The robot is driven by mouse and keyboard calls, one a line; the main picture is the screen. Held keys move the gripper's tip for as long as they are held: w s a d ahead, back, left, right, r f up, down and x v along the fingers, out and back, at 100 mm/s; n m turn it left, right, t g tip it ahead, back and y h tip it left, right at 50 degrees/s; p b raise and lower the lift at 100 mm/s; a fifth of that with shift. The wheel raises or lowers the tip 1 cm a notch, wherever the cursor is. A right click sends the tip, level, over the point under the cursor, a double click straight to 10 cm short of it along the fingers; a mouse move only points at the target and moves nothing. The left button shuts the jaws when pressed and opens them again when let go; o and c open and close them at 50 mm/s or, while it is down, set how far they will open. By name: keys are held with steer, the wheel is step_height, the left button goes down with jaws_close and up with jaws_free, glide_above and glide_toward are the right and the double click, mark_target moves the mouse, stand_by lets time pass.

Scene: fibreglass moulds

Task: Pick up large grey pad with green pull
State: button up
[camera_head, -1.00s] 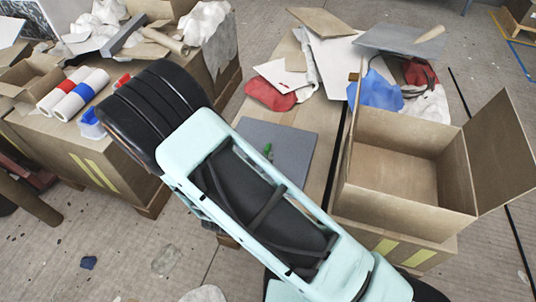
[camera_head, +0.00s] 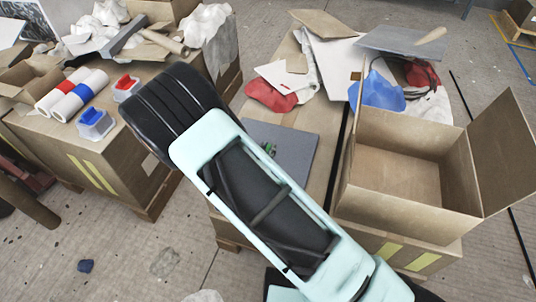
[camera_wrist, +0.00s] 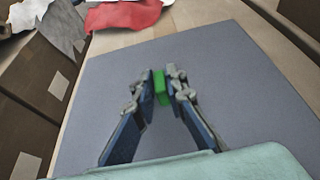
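The large grey pad (camera_head: 296,142) lies flat on the near part of the middle bench. It fills most of the wrist view (camera_wrist: 235,100). Its small upright green pull (camera_wrist: 160,87) stands near the pad's middle. My gripper (camera_wrist: 160,82) reaches down over the pad, with one blue-grey finger on each side of the pull. The fingers are close together and look shut on the pull, with no clear gap. In the head view my arm covers part of the pad, and only a bit of the green pull (camera_head: 269,148) shows.
An open cardboard box (camera_head: 395,178) stands right of the pad. Red cloth (camera_head: 270,95), boards and a blue piece (camera_head: 378,92) lie behind it.

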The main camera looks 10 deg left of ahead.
jaws_close()
steer(key=shift+r, duration=0.15)
